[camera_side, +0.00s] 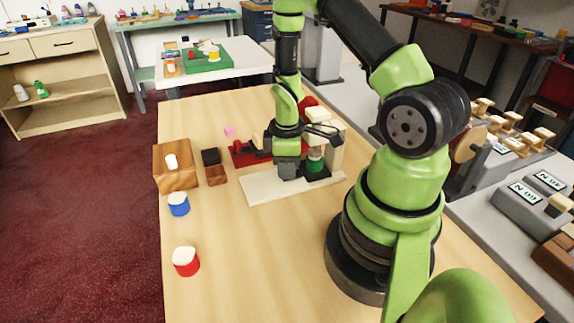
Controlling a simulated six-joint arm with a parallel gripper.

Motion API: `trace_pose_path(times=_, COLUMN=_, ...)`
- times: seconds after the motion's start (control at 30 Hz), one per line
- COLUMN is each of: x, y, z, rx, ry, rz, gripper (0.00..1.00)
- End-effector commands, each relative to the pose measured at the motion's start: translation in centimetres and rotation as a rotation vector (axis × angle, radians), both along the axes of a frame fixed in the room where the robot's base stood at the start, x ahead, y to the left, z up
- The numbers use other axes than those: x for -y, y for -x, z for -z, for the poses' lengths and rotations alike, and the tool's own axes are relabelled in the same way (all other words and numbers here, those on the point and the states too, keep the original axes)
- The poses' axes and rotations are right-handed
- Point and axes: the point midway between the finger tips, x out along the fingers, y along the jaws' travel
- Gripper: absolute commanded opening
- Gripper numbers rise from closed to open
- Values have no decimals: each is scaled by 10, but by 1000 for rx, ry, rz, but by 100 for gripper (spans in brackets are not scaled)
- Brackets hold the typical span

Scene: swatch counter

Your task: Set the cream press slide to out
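The cream press (335,146) stands on the wooden table, left of my arm's base. It has an upright body and a long flat cream base plate (268,190) reaching to the left. A green piece with a pale top (315,160) sits in the press, above a darker green part. I cannot make out which part is the slide. My gripper (287,172) points down over the base plate, just left of the green piece. Whether it touches anything is unclear. Its fingers are small and dark, so their opening cannot be told.
A red press (240,155) stands close behind my gripper, partly hidden. To the left are a wooden box with a white knob (176,180), a black block (211,157), a brown block (216,175), a blue pot (178,208) and a red pot (186,267).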

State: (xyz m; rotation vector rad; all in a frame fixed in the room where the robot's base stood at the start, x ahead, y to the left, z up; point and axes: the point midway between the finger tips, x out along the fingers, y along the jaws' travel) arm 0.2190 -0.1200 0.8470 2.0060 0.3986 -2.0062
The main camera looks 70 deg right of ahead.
Motion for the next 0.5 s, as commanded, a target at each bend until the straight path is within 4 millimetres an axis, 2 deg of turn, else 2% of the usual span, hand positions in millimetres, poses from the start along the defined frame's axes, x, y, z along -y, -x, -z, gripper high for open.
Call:
trace_pose_path(times=0.03, x=0, y=0, z=0, rx=0, ry=0, rz=0, gripper=8)
trace_pose_path(times=0.07, x=0, y=0, z=0, rx=0, ry=0, rz=0, gripper=1)
trace_pose_path(times=0.27, x=-2, y=-2, z=0, rx=0, ry=0, rz=-3, gripper=0)
trace_pose_path(times=0.37, x=-11, y=-13, z=0, rx=3, ry=1, rz=-10, gripper=0)
trace_pose_path(times=0.5, x=-34, y=-36, z=0, rx=5, ry=2, rz=-13, gripper=0)
